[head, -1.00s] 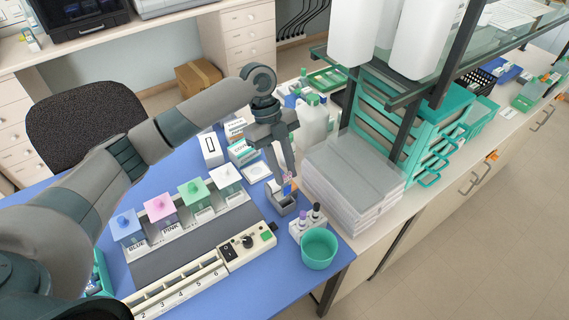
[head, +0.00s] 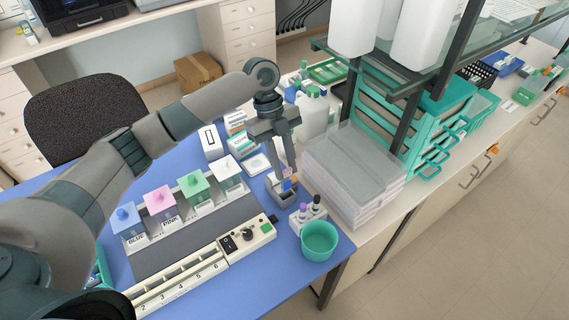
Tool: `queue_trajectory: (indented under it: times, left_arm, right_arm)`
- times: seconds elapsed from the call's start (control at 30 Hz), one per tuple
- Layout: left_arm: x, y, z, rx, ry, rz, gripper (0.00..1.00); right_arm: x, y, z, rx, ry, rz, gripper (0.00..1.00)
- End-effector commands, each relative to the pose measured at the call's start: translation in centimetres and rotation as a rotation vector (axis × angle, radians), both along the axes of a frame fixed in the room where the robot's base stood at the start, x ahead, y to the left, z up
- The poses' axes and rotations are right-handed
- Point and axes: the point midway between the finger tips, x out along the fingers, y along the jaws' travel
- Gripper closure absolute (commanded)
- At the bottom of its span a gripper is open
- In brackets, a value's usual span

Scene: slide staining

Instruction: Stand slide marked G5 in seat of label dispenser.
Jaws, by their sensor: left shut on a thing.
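My left gripper (head: 286,174) points down over the label dispenser (head: 283,196), a small grey box on the blue mat. It is shut on a slide (head: 289,183), which shows as a small piece with orange and blue-purple on it between the fingertips. The slide's lower end is at the dispenser's top. I cannot tell whether it sits in the seat, and its mark is too small to read. My right gripper is not in view.
A green cup (head: 319,240) and a marker holder (head: 306,215) stand just in front of the dispenser. Clear stacked trays (head: 352,178) stand close on the right. Staining jars with coloured lids (head: 160,200) and a numbered rack (head: 180,287) lie to the left.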

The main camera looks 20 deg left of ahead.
Motion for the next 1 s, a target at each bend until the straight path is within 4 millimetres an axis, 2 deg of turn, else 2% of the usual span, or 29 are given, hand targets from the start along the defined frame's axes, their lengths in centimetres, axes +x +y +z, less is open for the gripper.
queue_trajectory:
  times: [0.67, 1.0]
  left_arm:
    - [0.0, 0.0, -4.2, 0.001, -0.001, 0.0, 1.0]
    - [0.0, 0.0, -5.4, -0.001, 0.001, 0.001, 1.0]
  right_arm:
    - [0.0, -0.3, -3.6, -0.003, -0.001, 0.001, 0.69]
    - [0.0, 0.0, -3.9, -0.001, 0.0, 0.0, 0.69]
